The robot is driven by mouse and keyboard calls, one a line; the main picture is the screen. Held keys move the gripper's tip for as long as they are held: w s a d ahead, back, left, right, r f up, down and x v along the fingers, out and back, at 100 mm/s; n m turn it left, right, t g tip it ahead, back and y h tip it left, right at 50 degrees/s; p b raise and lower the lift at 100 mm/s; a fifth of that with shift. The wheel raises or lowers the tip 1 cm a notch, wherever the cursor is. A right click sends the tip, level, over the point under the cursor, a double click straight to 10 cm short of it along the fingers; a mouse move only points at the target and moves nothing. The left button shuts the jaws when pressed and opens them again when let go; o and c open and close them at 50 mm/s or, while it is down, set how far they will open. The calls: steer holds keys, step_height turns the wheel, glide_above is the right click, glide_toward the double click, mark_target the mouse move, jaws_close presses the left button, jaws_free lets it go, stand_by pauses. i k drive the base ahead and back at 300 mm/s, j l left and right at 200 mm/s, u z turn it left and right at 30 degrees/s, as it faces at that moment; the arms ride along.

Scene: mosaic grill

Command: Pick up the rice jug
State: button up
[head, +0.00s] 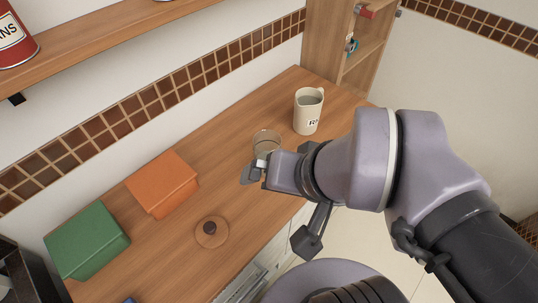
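The rice jug (307,112) is a cream, mug-shaped jug with a handle and dark letters, partly cut off by my arm, that begin with "R". It stands upright on the wooden counter (185,255), towards its far end. My gripper (257,170) is in front of and to the left of the jug, apart from it. Its dark tip is beside a clear glass jar (267,137). Whether it touches the glass is unclear. My arm hides part of the gripper, and the finger gap cannot be made out.
A round wooden lid (212,232) with a dark knob lies on the counter. An orange box (162,183) and a green box (86,243) stand along the wall. A wooden shelf (100,38) with a red can (14,42) hangs above. An open wooden cabinet (345,45) is behind the jug.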

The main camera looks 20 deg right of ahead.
mark_target(308, 100)
steer(key=i+l+z, duration=0.1)
steer(key=l+z, duration=0.15)
steer(key=i+l+z, duration=0.2)
steer(key=l, duration=0.15)
steer(key=i+l+z, duration=0.1)
steer(key=l+z, duration=0.15)
